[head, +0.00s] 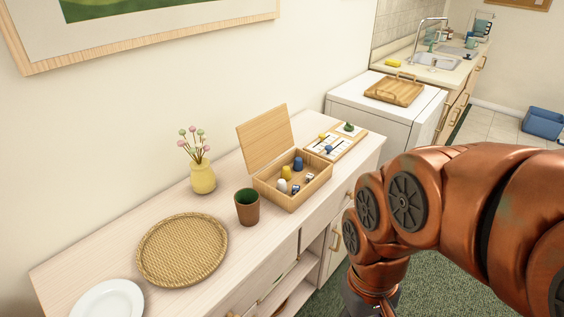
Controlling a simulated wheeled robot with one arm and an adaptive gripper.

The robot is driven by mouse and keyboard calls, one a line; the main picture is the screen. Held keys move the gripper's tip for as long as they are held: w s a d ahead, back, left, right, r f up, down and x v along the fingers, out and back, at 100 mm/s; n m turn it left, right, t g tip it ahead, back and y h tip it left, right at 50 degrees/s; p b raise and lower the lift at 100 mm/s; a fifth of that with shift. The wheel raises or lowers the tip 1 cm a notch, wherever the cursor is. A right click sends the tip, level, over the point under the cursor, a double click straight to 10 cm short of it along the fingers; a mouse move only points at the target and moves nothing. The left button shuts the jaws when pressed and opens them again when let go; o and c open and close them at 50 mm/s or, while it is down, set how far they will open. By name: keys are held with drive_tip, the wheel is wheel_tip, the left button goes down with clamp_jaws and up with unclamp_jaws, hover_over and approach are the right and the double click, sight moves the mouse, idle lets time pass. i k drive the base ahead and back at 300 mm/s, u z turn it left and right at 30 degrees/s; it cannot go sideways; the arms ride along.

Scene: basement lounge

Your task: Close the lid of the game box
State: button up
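The wooden game box (290,200) stands on the pale sideboard, toward its right end. Its lid (265,140) is open and stands up at the back, leaning slightly. Several small pieces and dice lie inside the box, among them a yellow piece (286,172), a blue piece (298,164) and a white piece (282,186). My copper-coloured arm reaches down at the right, in front of the sideboard. My gripper is below the bottom edge of the picture, so its fingers are not seen.
A dark cup (247,208) stands just left of the box, and a yellow vase (203,178) with flowers behind it. A woven tray (182,250) and white plate (108,300) lie further left. A game board (336,142) with pieces lies right of the box.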

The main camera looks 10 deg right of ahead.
sight(263, 139)
drive_tip(key=z, duration=1.6)
drive_tip(key=i, duration=3.55)
drive_tip(key=u, duration=4.85)
